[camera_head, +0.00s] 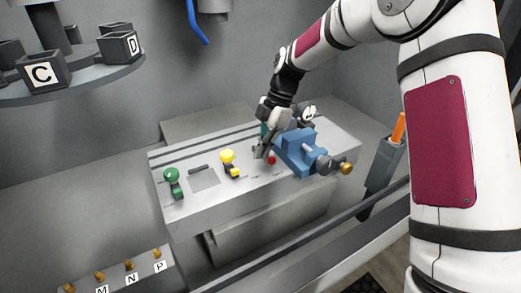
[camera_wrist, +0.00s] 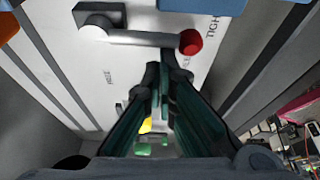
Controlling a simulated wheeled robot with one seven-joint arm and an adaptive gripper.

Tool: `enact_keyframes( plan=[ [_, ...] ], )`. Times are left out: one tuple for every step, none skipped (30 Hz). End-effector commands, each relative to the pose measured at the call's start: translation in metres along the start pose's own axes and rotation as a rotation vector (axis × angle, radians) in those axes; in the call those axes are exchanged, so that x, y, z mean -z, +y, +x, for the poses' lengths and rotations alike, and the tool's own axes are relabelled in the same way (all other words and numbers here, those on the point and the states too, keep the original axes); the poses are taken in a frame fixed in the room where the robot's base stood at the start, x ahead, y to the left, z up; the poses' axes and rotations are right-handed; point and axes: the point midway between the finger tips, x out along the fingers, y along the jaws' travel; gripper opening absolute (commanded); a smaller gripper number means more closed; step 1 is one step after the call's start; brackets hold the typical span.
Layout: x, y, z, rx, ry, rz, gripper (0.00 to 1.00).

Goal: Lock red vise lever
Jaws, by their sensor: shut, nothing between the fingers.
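The red-knobbed vise lever (camera_wrist: 140,37) is a pale bar running from a dark pivot block to a round red knob (camera_wrist: 190,41) in the wrist view. The knob lies near printed lettering that begins "TIGH". In the head view the red knob (camera_head: 272,160) shows at the front-left foot of the blue vise (camera_head: 298,149). My gripper (camera_wrist: 161,72) is shut and empty, its tips just below the lever and left of the knob in the wrist view. In the head view my gripper (camera_head: 262,152) is close beside the knob; I cannot tell whether they touch.
A yellow-knobbed lever (camera_head: 228,158) and a green-knobbed lever (camera_head: 172,178) stand left on the grey bench panel (camera_head: 205,207). The vise's brass-ended handle (camera_head: 346,168) juts right. A holder with an orange handle (camera_head: 398,128) stands at right. Lettered blocks (camera_head: 42,73) sit on a round shelf.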

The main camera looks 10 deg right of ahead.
Motion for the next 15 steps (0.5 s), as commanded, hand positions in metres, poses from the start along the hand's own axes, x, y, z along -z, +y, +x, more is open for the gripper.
enact_keyframes(
  plan=[
    [0.000,0.000,0.000,0.000,0.000,0.000,0.00],
    [0.000,0.000,0.000,0.000,0.000,0.000,0.00],
    [0.000,0.000,0.000,0.000,0.000,0.000,0.00],
    [0.000,0.000,0.000,0.000,0.000,0.000,0.00],
    [0.000,0.000,0.000,0.000,0.000,0.000,0.00],
    [0.000,0.000,0.000,0.000,0.000,0.000,0.00],
    [0.000,0.000,0.000,0.000,0.000,0.000,0.00],
    [0.000,0.000,0.000,0.000,0.000,0.001,0.00],
    [0.000,0.000,0.000,0.000,0.000,0.001,0.00],
    [0.000,0.000,0.000,0.000,0.000,0.001,0.00],
    [0.001,0.000,0.000,0.000,0.000,0.000,0.00],
    [0.003,0.001,0.000,0.000,0.000,0.000,0.00],
    [0.005,0.001,0.001,0.000,0.000,0.000,0.00],
    [0.007,0.002,0.001,0.000,0.000,0.000,0.00],
    [0.012,0.003,0.002,0.000,0.000,0.000,0.00]
  ],
)
